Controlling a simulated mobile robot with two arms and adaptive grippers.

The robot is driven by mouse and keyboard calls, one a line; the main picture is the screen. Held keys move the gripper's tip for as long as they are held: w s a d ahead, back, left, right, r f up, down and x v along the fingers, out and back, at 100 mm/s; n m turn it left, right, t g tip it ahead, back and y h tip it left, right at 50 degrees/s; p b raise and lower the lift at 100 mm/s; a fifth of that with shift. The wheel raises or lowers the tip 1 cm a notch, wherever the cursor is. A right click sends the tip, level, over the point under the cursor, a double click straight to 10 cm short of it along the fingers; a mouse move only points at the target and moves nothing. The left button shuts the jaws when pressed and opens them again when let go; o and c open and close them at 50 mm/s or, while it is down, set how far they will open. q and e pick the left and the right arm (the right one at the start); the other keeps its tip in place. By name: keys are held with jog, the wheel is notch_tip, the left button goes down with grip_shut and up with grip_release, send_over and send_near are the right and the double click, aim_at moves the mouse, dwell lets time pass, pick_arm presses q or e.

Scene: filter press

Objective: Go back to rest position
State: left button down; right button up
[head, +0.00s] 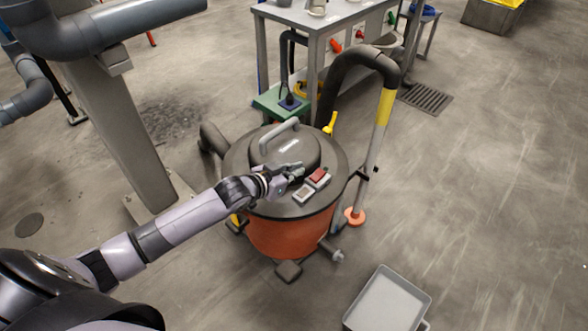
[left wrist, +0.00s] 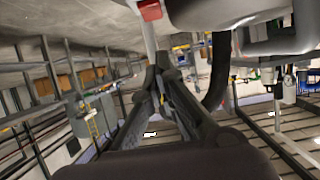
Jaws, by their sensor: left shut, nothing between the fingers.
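My left arm reaches in from the left in the head view. My left gripper (head: 296,172) is over the dark lid (head: 265,204) of an orange drum (head: 290,237). It is shut and empty, close to a small control box with a red part (head: 318,178). I cannot tell whether it touches the box. The left wrist view shows the fingers (left wrist: 160,75) close together with nothing between them. A grey handle (head: 280,136) stands on top of the lid. My right gripper shows in neither view.
A grey pillar (head: 120,130) and large pipes (head: 130,28) stand at the left. A hose with a yellow band (head: 385,105) rises right of the drum. A workbench (head: 320,20) is behind. A grey tray (head: 388,302) lies at the front right.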

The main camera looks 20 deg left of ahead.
pick_arm(q)
jog(key=shift+s+a+r, duration=0.1)
jog(key=shift+s+a, duration=0.05)
jog(key=shift+s, duration=0.15)
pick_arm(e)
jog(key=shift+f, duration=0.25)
